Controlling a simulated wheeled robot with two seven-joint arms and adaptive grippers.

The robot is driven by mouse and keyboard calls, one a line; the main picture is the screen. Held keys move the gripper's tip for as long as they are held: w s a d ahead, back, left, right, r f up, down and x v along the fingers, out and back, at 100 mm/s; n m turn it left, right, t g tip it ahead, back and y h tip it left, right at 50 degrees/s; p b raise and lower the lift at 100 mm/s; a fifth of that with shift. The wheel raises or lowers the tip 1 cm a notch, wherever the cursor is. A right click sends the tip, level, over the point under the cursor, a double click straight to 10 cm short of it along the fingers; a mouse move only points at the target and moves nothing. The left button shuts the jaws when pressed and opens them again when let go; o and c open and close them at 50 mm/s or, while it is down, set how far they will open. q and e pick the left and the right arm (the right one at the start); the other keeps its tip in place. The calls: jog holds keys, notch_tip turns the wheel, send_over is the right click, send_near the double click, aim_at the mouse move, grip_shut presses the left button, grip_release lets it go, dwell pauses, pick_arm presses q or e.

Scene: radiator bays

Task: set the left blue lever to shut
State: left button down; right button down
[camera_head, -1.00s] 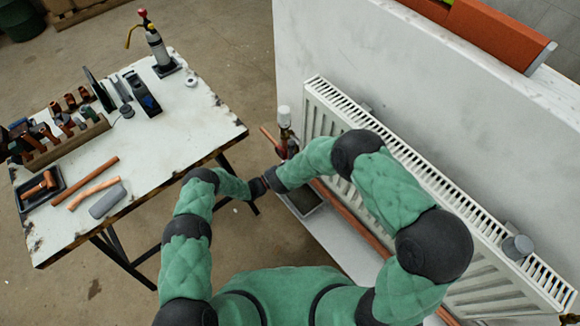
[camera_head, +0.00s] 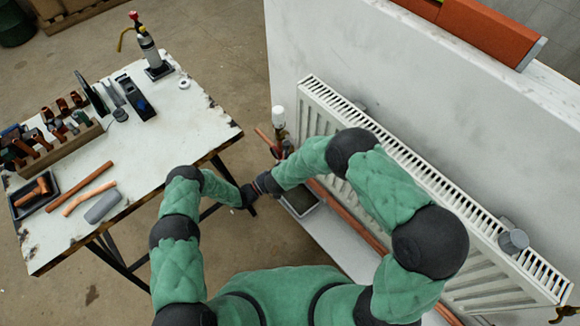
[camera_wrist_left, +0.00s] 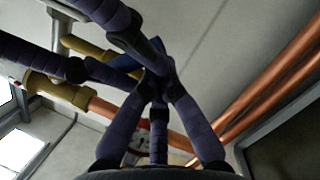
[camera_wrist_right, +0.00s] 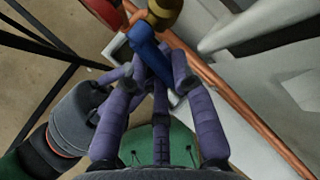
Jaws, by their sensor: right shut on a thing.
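In the right wrist view, the blue lever (camera_wrist_right: 146,45) runs down from a brass valve body (camera_wrist_right: 160,14). My right gripper (camera_wrist_right: 152,68) is shut on the lever's lower end. In the left wrist view, part of the blue lever (camera_wrist_left: 122,62) shows behind the right gripper's fingers. My left gripper (camera_wrist_left: 157,82) has its fingertips together just beside them, with nothing visible between them. In the head view, my left gripper (camera_head: 248,194) and right gripper (camera_head: 264,184) are close together at the radiator's near-left end. The lever is hidden there by my right arm and hand.
The white radiator (camera_head: 319,92) hangs on the wall panel, with copper pipe (camera_head: 350,215) below. A grey tray (camera_head: 299,201) lies beneath the valve. The workbench (camera_head: 186,110) with tools stands left. A gauge (camera_wrist_left: 136,152) is close behind my left fingers.

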jog(key=shift+w+d, duration=0.15)
jog(key=shift+d, duration=0.05)
jog(key=c, duration=1.1)
grip_release()
jog(key=shift+o, duration=0.4)
jog(key=shift+a, duration=0.1)
jog(key=shift+a+r, duration=0.1)
jog(key=shift+r, duration=0.15)
